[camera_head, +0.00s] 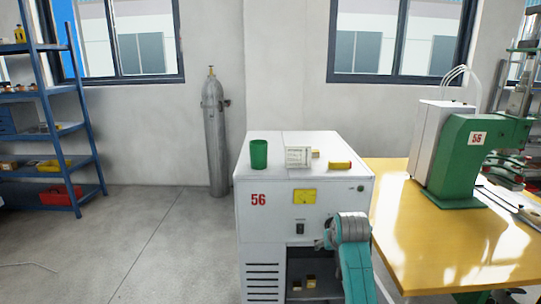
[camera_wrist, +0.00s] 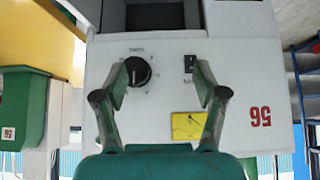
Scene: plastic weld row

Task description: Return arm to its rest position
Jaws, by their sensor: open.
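My gripper (camera_wrist: 157,98) shows in the wrist view with its two fingers spread apart and nothing between them. It faces the front panel of the white cabinet marked 56 (camera_wrist: 260,70), which appears upside down there. A black knob (camera_wrist: 139,71) shows behind the gap between the fingers. In the head view, part of my teal and grey arm stands in front of the right side of the cabinet (camera_head: 262,222). My fingers cannot be made out in the head view.
A green cup (camera_head: 259,154), a white box (camera_head: 299,157) and small yellow items (camera_head: 340,165) sit on the cabinet top. A yellow table (camera_head: 440,245) with a green machine (camera_head: 458,160) stands right. A gas cylinder (camera_head: 214,135) and blue shelves (camera_head: 55,140) stand behind.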

